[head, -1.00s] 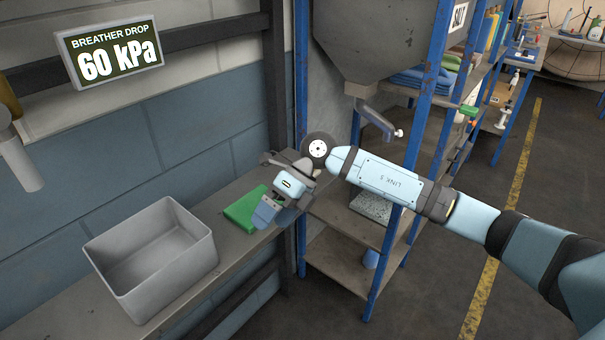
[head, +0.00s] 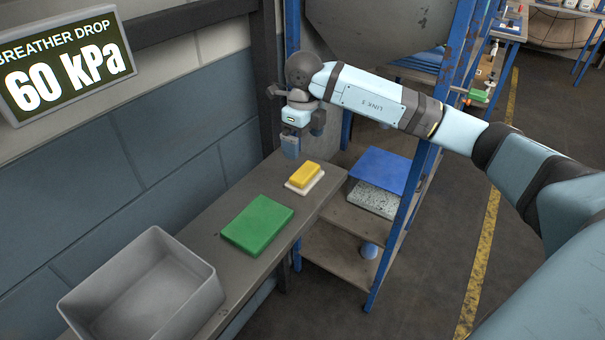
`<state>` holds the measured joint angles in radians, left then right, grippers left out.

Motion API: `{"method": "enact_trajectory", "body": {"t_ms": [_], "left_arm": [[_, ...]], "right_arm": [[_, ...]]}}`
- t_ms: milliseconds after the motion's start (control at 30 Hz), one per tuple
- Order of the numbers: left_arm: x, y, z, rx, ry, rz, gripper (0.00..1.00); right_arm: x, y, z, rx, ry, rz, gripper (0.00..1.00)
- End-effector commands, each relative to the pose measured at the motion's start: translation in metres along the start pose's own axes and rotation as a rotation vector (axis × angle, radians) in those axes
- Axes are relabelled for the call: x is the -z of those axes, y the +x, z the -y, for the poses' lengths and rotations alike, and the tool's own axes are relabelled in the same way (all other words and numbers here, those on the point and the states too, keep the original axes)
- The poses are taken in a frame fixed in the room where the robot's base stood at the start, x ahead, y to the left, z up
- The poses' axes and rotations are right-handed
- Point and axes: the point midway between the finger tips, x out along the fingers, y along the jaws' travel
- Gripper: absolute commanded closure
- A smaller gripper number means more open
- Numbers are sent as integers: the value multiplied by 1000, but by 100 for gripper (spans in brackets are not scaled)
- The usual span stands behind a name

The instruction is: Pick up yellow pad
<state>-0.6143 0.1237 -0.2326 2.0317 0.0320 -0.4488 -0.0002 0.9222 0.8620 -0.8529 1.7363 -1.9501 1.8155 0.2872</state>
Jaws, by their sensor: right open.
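The yellow pad (head: 305,175) is a small block lying on a white base (head: 290,185) near the far right end of the grey bench (head: 215,243). My right gripper (head: 303,147) hangs just above and behind the pad, fingers pointing down. It is open, with nothing seen between its fingers, and looks apart from the pad. My left gripper is not in the head view.
A larger green pad (head: 258,224) lies on the bench, nearer than the yellow one. An open grey bin (head: 150,290) stands at the near left. A blue shelf rack (head: 402,225) with a blue slab (head: 382,171) stands right of the bench. A wall sign reads 60 kPa (head: 68,78).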

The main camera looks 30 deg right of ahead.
Motion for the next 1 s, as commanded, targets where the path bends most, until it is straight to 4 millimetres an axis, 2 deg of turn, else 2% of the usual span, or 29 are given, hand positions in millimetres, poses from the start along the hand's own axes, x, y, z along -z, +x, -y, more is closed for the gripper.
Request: {"method": "enact_trajectory", "body": {"t_ms": [133,467,733,1000], "left_arm": [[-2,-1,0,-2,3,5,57],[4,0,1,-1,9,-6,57],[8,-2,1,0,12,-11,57],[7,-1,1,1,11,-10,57]], "right_arm": [[0,27,0,-1,-1,-2,0],[1,50,0,-1,-1,-1,0],[4,88,0,-3,-2,-2,0],[3,94,1,-1,-2,1,0]]}}
